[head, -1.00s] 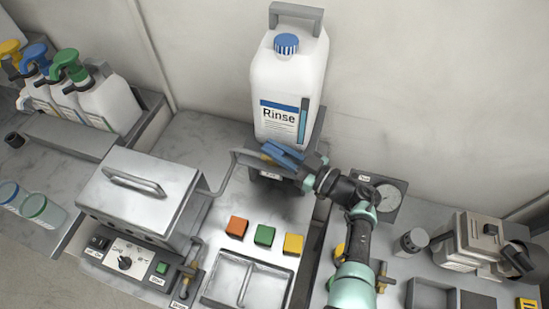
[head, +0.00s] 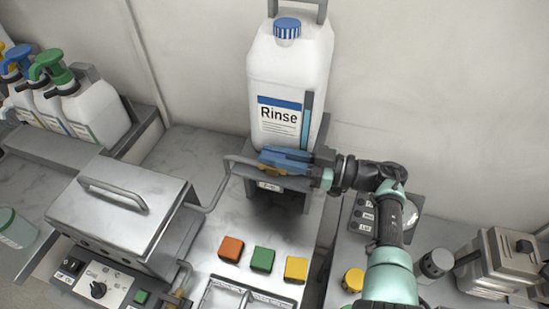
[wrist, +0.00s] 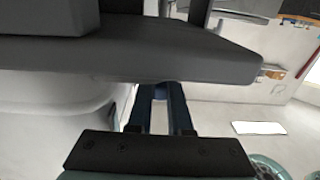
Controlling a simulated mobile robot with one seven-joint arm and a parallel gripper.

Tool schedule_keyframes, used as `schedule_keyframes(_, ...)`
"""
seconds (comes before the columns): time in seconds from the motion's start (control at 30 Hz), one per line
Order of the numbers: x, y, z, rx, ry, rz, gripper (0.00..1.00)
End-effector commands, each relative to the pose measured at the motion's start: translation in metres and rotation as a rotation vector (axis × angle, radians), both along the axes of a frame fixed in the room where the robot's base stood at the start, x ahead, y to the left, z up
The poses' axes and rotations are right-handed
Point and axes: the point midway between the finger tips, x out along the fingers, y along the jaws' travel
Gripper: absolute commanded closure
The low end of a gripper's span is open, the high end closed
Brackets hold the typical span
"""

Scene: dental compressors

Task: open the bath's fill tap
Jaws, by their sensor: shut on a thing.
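The bath (head: 122,212) is a metal box with a closed, handled lid at left in the head view. A grey pipe (head: 222,180) runs from it to a small brass fill tap (head: 268,169) below the white Rinse jug (head: 288,85). My gripper (head: 272,158) has blue fingers and is shut at this tap, under the jug's front. The fingers hide most of the tap, so its handle position cannot be told. In the wrist view, my blue fingers (wrist: 165,100) reach under a dark grey ledge (wrist: 130,58), which hides their tips.
A grey stand (head: 290,186) carries the jug close above my fingers. Orange (head: 231,249), green (head: 263,259) and yellow (head: 296,269) blocks sit on the counter in front.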

Motion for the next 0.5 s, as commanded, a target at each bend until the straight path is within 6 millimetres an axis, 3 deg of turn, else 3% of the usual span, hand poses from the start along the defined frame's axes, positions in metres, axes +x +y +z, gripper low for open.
schedule_keyframes(0.3, 0.0012, -0.0019, 0.0042, 0.001, -0.007, -0.002, 1.0)
schedule_keyframes(0.33, 0.0012, -0.0019, 0.0041, 0.001, -0.007, -0.002, 0.79)
schedule_keyframes(0.5, 0.0008, -0.0013, 0.0026, 0.0, -0.004, -0.001, 0.53)
